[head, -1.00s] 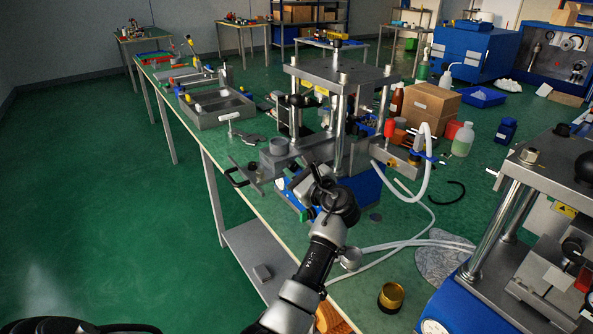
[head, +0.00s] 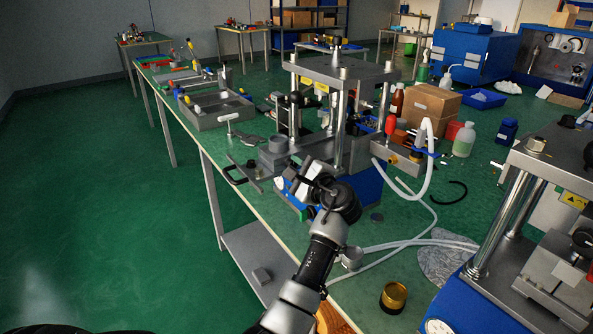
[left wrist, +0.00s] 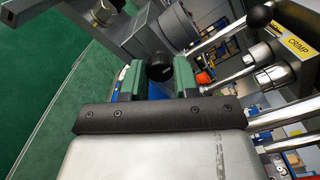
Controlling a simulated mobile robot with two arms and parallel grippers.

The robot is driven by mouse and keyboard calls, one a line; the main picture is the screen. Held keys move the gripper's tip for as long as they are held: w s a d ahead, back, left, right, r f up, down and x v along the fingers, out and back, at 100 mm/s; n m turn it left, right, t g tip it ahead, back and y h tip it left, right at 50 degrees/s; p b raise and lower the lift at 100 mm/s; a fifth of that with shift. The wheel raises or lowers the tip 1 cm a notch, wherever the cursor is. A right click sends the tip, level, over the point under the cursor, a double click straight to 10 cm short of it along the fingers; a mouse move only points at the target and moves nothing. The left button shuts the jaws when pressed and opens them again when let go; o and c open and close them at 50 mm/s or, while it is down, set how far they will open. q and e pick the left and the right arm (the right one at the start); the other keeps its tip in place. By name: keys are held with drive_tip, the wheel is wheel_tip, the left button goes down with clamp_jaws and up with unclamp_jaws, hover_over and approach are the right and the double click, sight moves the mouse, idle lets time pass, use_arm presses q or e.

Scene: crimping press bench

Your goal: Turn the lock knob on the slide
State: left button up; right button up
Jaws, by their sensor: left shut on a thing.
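My left gripper (head: 292,172) reaches to the front of the metal press (head: 343,74) on the green bench. In the left wrist view, the green finger pads of this gripper (left wrist: 157,78) stand on both sides of a round black knob (left wrist: 159,66) and are shut on it. The knob's front end shows between the pads; its far side and mounting are hidden. In the head view my gripper and wrist cover the knob. My right gripper is in neither view.
A press post and a black ball handle (left wrist: 260,17) are close on the right in the wrist view, near a yellow CRIMP label (left wrist: 299,46). White hoses (head: 410,243) and a brass cup (head: 393,297) lie right of my arm. Another press (head: 545,215) stands at right.

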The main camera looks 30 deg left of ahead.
use_arm(q)
drive_tip(key=shift+a, duration=0.1)
idle(0.3)
drive_tip(key=o, duration=0.9)
drive_tip(key=shift+o, duration=0.2)
